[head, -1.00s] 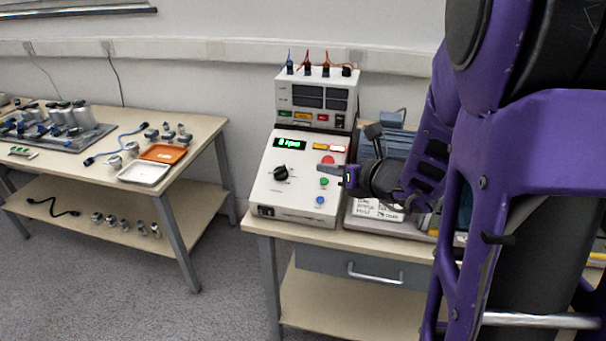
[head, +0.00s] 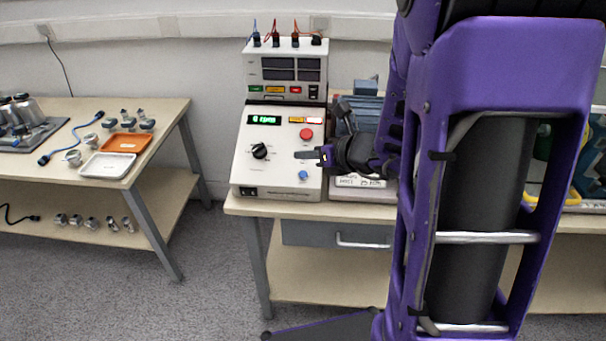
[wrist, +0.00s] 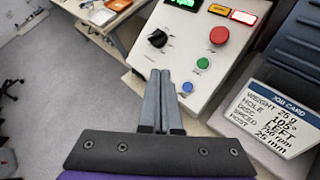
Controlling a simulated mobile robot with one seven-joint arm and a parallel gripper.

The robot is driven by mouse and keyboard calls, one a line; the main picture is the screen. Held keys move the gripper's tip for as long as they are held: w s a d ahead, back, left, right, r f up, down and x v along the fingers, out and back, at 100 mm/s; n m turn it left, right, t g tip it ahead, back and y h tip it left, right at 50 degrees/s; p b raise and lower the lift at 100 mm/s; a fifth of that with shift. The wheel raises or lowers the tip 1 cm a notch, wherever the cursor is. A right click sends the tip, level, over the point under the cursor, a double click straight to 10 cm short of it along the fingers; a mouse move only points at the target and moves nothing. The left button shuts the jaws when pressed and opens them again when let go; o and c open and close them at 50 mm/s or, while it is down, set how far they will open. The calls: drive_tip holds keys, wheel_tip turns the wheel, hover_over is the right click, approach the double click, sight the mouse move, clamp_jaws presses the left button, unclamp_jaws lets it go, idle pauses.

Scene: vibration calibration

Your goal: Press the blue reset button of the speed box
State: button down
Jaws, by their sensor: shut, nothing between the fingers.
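The speed box (head: 249,181) is a white sloped console on the right-hand table, with a green display, a black knob, a red button and a blue reset button (head: 303,175) low on its right side. In the wrist view the blue button (wrist: 187,87) shows just right of the fingertips, below a green button (wrist: 203,63) and the red button (wrist: 219,35). My gripper (head: 297,155) is shut and empty, over the right part of the panel. In the head view it covers the green button. In the wrist view the fingertips (wrist: 159,73) appear apart from the blue button; their height above the panel is unclear.
A job card (wrist: 277,108) stands right of the box. A meter unit (head: 285,68) with leads is behind it. A table to the left holds an orange tray (head: 124,142), a white tray (head: 107,166) and several metal parts. Grey floor lies between the tables.

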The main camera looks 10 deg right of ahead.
sight(303, 174)
drive_tip(key=shift+w+d+f+b, duration=0.2)
drive_tip(key=shift+w+f+b, duration=0.55)
drive_tip(key=shift+f, duration=0.5)
drive_tip(key=shift+w+d+f+b, duration=0.15)
drive_tip(key=shift+w+f+b, duration=0.25)
drive_tip(key=shift+f+b, duration=0.75)
drive_tip(key=shift+w+d+f+b, duration=0.2)
drive_tip(key=shift+w+f+b, duration=0.45)
drive_tip(key=shift+f, duration=0.75)
drive_tip(key=shift+f, duration=0.1)
drive_tip(key=shift+w+f, duration=0.1)
drive_tip(key=shift+f, duration=0.2)
drive_tip(key=shift+w+d+f, duration=0.1)
drive_tip(key=shift+w+f, duration=0.05)
drive_tip(key=shift+f, duration=0.2)
drive_tip(key=shift+s+r+p, duration=0.3)
drive_tip(key=shift+r+p, duration=0.15)
drive_tip(key=shift+r, duration=0.25)
